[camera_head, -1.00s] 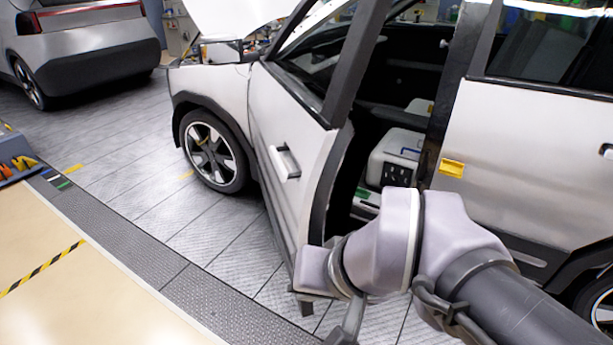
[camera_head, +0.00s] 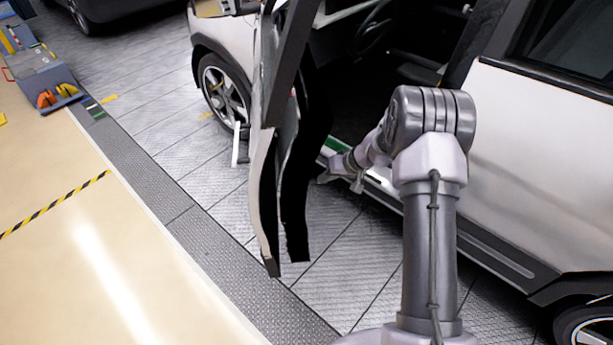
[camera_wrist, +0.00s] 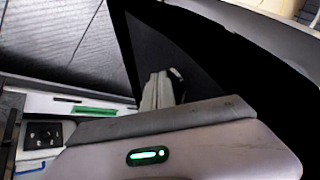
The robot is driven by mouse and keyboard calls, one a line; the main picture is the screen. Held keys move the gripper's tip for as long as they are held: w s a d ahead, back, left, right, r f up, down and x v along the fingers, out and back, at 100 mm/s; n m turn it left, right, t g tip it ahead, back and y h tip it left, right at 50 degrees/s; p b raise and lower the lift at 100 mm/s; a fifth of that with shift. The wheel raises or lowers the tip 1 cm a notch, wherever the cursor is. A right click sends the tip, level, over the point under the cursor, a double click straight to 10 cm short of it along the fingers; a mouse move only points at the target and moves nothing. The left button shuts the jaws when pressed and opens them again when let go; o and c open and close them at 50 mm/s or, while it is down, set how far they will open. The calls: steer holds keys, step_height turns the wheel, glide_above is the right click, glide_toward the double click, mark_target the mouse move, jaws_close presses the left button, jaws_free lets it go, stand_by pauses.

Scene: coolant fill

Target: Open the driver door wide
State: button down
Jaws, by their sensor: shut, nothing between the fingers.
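The driver door (camera_head: 263,185) stands open, swung out from the white car body (camera_head: 530,165) and seen nearly edge-on in the head view. Its white outer handle (camera_head: 237,145) sticks out on the left side. My gripper (camera_head: 328,176) is on the inner side of the door, in the opening near the sill. It is shut and empty; a small gap to the door's dark inner edge seems to show, but touching is hard to judge. The wrist view shows a pale panel with a green-lit switch (camera_wrist: 148,156) close up.
The car's front wheel (camera_head: 225,95) is beyond the door. The grey tiled floor left of the door looks clear. The rear body side is close to my arm's right.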

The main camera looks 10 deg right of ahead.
steer(key=w+a+f+b, duration=0.2)
steer(key=w+a+f, duration=0.2)
steer(key=a+f, duration=0.3)
steer(key=shift+a+f, duration=0.2)
steer(key=shift+a, duration=0.4)
